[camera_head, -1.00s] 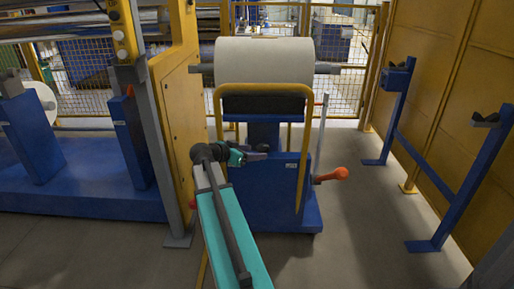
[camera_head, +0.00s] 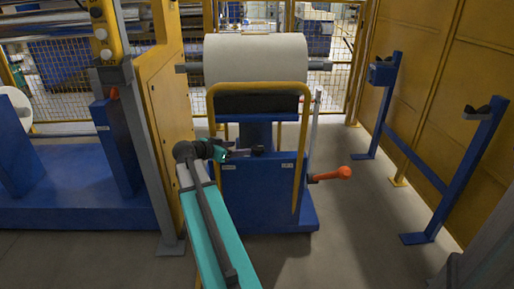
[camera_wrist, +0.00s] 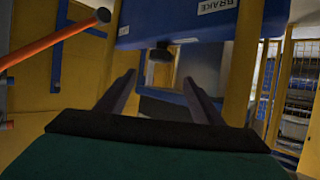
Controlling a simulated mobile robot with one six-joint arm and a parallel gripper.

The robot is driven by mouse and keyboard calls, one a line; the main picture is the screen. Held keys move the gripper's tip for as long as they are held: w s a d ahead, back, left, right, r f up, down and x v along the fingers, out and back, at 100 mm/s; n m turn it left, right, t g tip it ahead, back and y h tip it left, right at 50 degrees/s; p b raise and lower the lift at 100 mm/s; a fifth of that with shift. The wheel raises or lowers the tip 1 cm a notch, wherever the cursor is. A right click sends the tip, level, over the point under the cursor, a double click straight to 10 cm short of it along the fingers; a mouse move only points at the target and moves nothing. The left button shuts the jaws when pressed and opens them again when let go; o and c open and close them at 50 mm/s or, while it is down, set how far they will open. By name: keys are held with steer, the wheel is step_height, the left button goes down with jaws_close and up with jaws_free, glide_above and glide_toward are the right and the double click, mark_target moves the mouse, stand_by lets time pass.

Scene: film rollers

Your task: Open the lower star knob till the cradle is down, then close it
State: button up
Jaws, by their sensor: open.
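The blue trolley (camera_head: 262,200) stands ahead, with a large pale roll (camera_head: 255,60) over its dark cradle (camera_head: 256,104). A small black knob (camera_head: 258,150) sits at the trolley's upper front edge; its star shape is too small to make out. My gripper (camera_head: 238,154) is open and empty, just left of this knob in the head view. In the wrist view, the knob (camera_wrist: 160,54) shows beyond and between my spread fingers (camera_wrist: 160,95), apart from them. A label reading BRAKE (camera_wrist: 217,5) is on the blue body near it. I cannot tell a second knob.
A yellow hoop handle (camera_head: 212,110) rises around the trolley's front. An orange-ended lever (camera_head: 343,173) sticks out at its right. A yellow machine frame (camera_head: 168,100) is close at left. A blue stand (camera_head: 412,160) lines the right wall, with clear floor before it.

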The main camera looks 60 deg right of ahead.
mark_target(258, 147)
steer(key=b+x, duration=0.2)
steer(key=x, duration=1.1)
steer(key=shift+d+f, duration=0.1)
steer(key=shift+d, duration=0.2)
steer(key=c, duration=1)
steer(key=shift+c, duration=0.2)
